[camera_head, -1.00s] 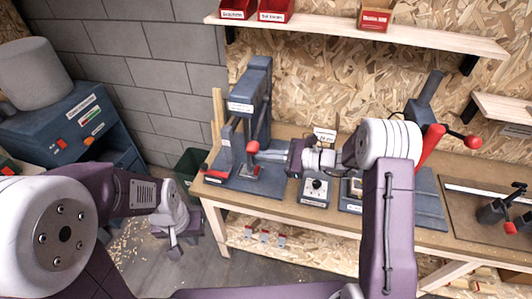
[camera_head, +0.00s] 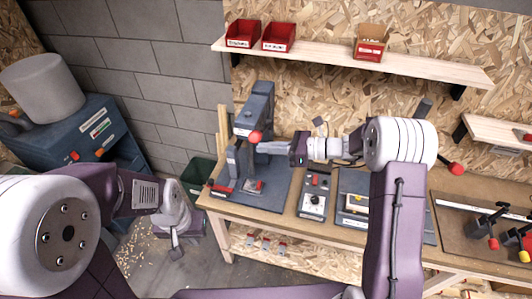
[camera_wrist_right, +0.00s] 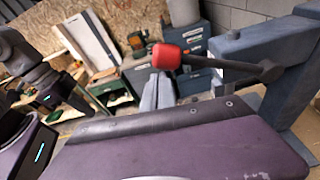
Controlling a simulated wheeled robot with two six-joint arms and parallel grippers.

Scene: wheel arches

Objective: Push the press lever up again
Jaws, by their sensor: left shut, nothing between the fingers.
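The blue-grey press (camera_head: 258,108) stands at the left end of the workbench. Its lever ends in a red knob (camera_head: 255,137), high beside the press head. In the right wrist view the knob (camera_wrist_right: 168,57) sits just above my fingertips, and the lever rod (camera_wrist_right: 225,64) runs right to the press body (camera_wrist_right: 285,62). My right gripper (camera_head: 262,148) is shut, its grey fingers right under the knob; it also shows in the right wrist view (camera_wrist_right: 158,80). Whether they touch the knob is unclear. My left gripper (camera_head: 175,256) is shut and empty, low over the floor, left of the bench.
A control box (camera_head: 313,198) stands on the workbench (camera_head: 232,208) right of the press. A shelf (camera_head: 330,58) with red bins (camera_head: 278,36) hangs above. A blue machine (camera_head: 88,130) stands at the left, and a dark green bin (camera_head: 198,173) is beside the bench.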

